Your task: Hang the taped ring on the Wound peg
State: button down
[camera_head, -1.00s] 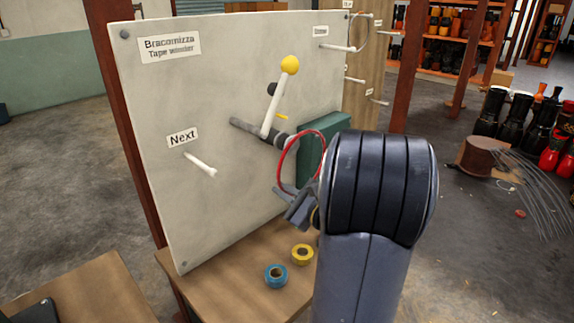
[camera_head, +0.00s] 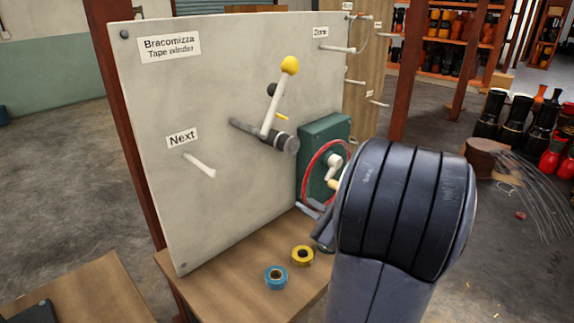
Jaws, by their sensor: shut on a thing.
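The red ring (camera_head: 308,162) is upright in front of the green box (camera_head: 318,134) at the board's lower right edge. My gripper (camera_head: 312,207) is shut on its lower edge; my arm hides part of the ring and of the jaws. A pale hub and handle (camera_head: 334,172) show within the ring's outline; I cannot tell whether the ring goes around them. White pegs stick out at the upper right, one (camera_head: 338,49) below a small label and others on the wooden board (camera_head: 362,70). I cannot read "Wound" on any label.
The grey board carries a "Next" peg (camera_head: 200,166), which is empty, and a yellow-knobbed lever (camera_head: 279,95) on a dark shaft. Blue tape (camera_head: 276,277) and yellow tape (camera_head: 302,256) lie on the wooden table (camera_head: 228,287). A thin ring (camera_head: 361,31) hangs at the upper right.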

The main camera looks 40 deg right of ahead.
jog(key=s+r+p, duration=0.4)
jog(key=s+r, duration=0.1)
jog(key=r, duration=0.1)
jog(key=shift+d+p, duration=0.35)
